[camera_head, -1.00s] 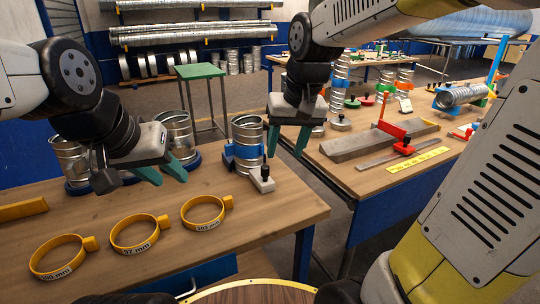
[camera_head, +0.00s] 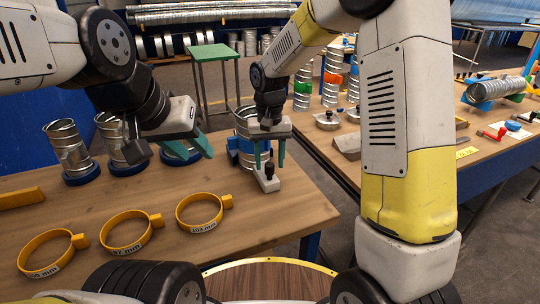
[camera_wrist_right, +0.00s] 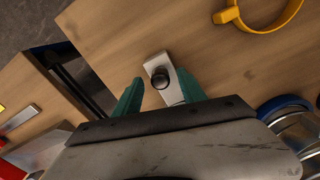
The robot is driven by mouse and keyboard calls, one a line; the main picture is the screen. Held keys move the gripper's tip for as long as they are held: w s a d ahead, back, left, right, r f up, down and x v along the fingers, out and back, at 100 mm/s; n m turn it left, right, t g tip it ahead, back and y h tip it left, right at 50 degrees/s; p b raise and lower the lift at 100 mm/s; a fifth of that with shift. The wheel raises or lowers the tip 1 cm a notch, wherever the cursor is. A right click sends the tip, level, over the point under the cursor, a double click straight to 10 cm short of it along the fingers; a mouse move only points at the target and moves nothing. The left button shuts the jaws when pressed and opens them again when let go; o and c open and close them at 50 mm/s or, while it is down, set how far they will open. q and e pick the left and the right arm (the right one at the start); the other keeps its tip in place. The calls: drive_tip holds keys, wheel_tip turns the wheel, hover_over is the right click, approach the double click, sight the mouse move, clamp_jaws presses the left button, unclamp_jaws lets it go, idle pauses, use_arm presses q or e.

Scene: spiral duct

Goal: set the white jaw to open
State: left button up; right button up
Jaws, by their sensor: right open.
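The white jaw (camera_head: 266,180) is a small pale block with a black knob, at the right front of the near table, beside a metal duct piece (camera_head: 246,130) with a blue clamp. My right gripper (camera_head: 269,160) is open above it, fingers pointing down. In the right wrist view the white jaw (camera_wrist_right: 155,64) and its black knob lie between and just beyond the open teal fingertips (camera_wrist_right: 160,88); I cannot tell whether they touch. My left gripper (camera_head: 196,150) is empty above the table, left of the duct piece, its teal fingers apart.
Three yellow rings (camera_head: 124,232) with size labels lie along the front of the near table. Duct pieces on blue bases (camera_head: 82,176) stand behind them. A green stool (camera_head: 213,52) stands behind the table. A second table (camera_head: 335,160) with tools is at the right.

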drive_tip(key=shift+f, duration=1.05)
clamp_jaws()
idle(0.6)
